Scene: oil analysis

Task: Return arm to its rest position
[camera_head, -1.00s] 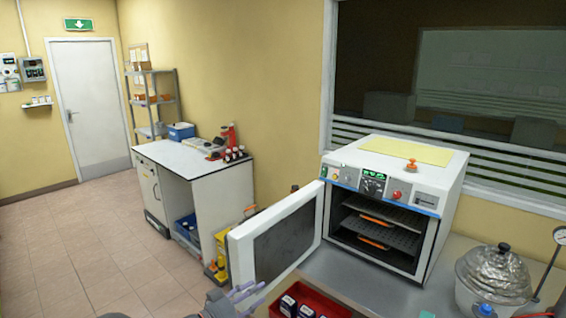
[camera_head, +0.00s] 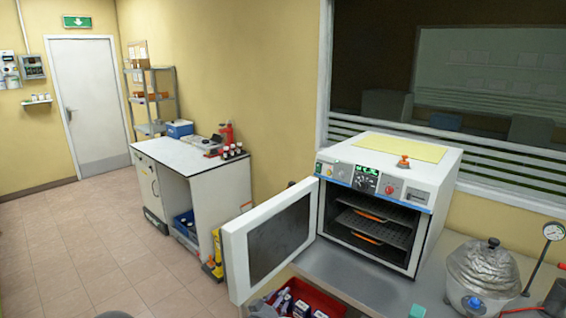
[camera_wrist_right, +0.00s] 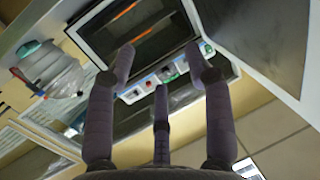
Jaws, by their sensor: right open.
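My right gripper (camera_wrist_right: 160,65) shows in the right wrist view with its purple-grey fingers spread and nothing between them. In the head view, at most a small grey part of it shows at the bottom edge, by the red bin. In the wrist view the oven (camera_wrist_right: 145,35) appears upside down beyond the fingertips. In the head view the white oven (camera_head: 425,205) stands on the bench with its door (camera_head: 270,240) swung open to the left. Two dark racks with orange parts are inside. My left gripper is not in view.
A red bin (camera_head: 325,300) with dark-labelled bottles sits below the door. A foil-topped vessel (camera_head: 485,270) and a gauge (camera_head: 553,232) stand at the right of the bench. A white side cabinet (camera_head: 220,195) is farther back left. The tiled floor (camera_head: 85,250) at left is clear.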

